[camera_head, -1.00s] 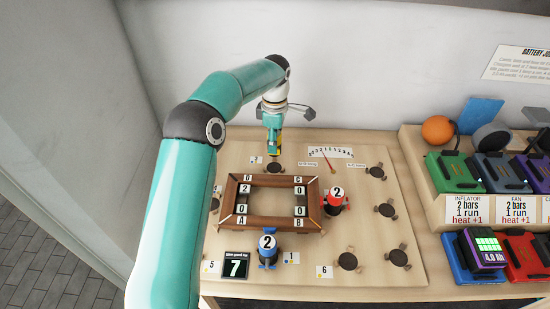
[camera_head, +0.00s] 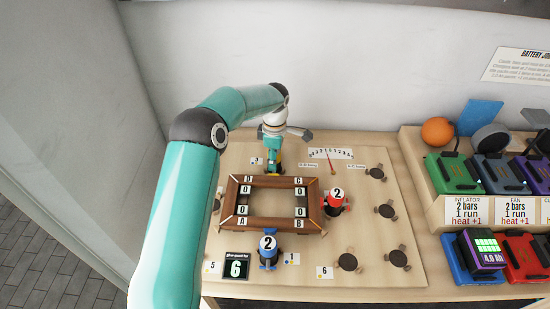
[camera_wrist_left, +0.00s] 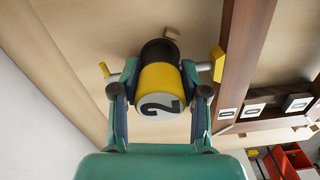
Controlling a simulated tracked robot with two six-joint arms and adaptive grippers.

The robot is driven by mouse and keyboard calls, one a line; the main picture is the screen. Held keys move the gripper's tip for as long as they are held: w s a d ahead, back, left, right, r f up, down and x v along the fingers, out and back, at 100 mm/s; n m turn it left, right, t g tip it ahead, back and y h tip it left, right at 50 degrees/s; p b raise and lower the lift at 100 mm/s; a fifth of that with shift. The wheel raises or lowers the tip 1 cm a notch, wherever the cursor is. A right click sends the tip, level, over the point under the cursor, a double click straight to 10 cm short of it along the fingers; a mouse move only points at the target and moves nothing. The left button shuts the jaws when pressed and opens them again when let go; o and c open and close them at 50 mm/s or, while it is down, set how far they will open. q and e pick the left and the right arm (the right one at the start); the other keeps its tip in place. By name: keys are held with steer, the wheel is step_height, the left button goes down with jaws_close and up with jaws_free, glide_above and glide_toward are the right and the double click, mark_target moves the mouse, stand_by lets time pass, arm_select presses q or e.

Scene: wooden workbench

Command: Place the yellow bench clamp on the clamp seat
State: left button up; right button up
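The yellow bench clamp (camera_wrist_left: 160,88) has a yellow barrel, a dark far end and a white cap marked 2. My left gripper (camera_wrist_left: 159,80) has its fingers pressed against both sides of the barrel. In the head view my left gripper (camera_head: 273,157) is low behind the far side of the brown wooden frame (camera_head: 232,200), with a bit of yellow showing below it. The dark round seat there is covered by the gripper and clamp. Whether the clamp rests on the seat I cannot tell. My right gripper is not in view.
A red clamp (camera_head: 335,202) stands at the frame's right side and a blue clamp (camera_head: 268,250) at its front. Several empty dark seats (camera_head: 347,262) lie on the board. A small display (camera_head: 236,266) reads 6. A rack with battery docks (camera_head: 455,172) stands to the right.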

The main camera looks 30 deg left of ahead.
arm_select(q)
steer(key=o, duration=0.3)
steer(key=shift+r, duration=0.1)
step_height(320, 180, up, 12)
steer(key=shift+r, duration=0.1)
stand_by(0.5)
stand_by(0.3)
